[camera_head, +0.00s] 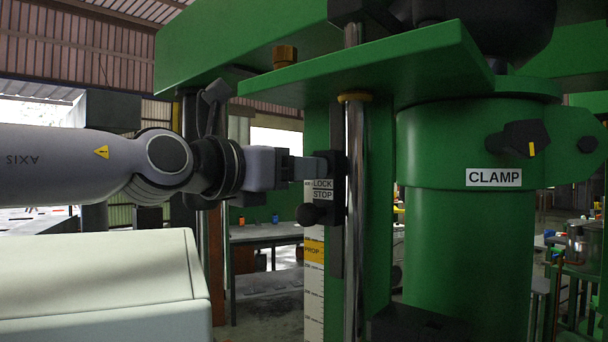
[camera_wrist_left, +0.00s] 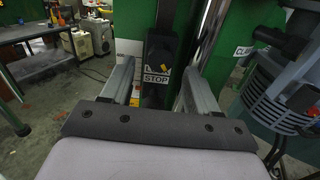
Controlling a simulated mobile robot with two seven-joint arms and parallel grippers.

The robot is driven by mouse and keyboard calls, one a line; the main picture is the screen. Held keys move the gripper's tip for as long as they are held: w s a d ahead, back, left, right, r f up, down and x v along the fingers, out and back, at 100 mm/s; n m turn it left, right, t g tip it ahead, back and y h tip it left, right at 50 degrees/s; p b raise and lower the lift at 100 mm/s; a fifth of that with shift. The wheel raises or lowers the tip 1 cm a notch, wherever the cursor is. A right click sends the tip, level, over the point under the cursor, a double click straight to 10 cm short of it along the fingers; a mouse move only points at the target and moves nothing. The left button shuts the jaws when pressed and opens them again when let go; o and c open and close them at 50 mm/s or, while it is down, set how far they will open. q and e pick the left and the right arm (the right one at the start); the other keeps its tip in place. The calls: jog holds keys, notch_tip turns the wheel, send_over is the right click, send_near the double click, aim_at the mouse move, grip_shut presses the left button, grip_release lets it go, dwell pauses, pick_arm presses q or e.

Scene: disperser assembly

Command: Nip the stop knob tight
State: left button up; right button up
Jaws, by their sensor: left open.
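The stop (camera_head: 338,205) is a dark block on the green column beside a polished vertical rod, with white LOCK and STOP labels. A round black knob (camera_head: 308,214) sticks out at its lower left. My left gripper (camera_head: 318,167) reaches in from the left, its fingers level with the upper part of the block, above the round knob. In the left wrist view the two fingers (camera_wrist_left: 157,75) are apart, with the dark stop block (camera_wrist_left: 155,98) and its STOP label seen between and beyond them. I cannot tell whether the fingers touch anything. My right gripper is not in view.
A green plate (camera_head: 375,68) overhangs the gripper. A white scale (camera_head: 314,285) with a PROP band runs down below the stop. A large green cylinder (camera_head: 465,250) with a CLAMP label and dark handle stands at right. A workbench (camera_head: 265,232) is behind.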

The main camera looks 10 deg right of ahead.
pick_arm(q)
jog(key=shift+b+v, duration=0.7)
jog(key=shift+v, duration=1.5)
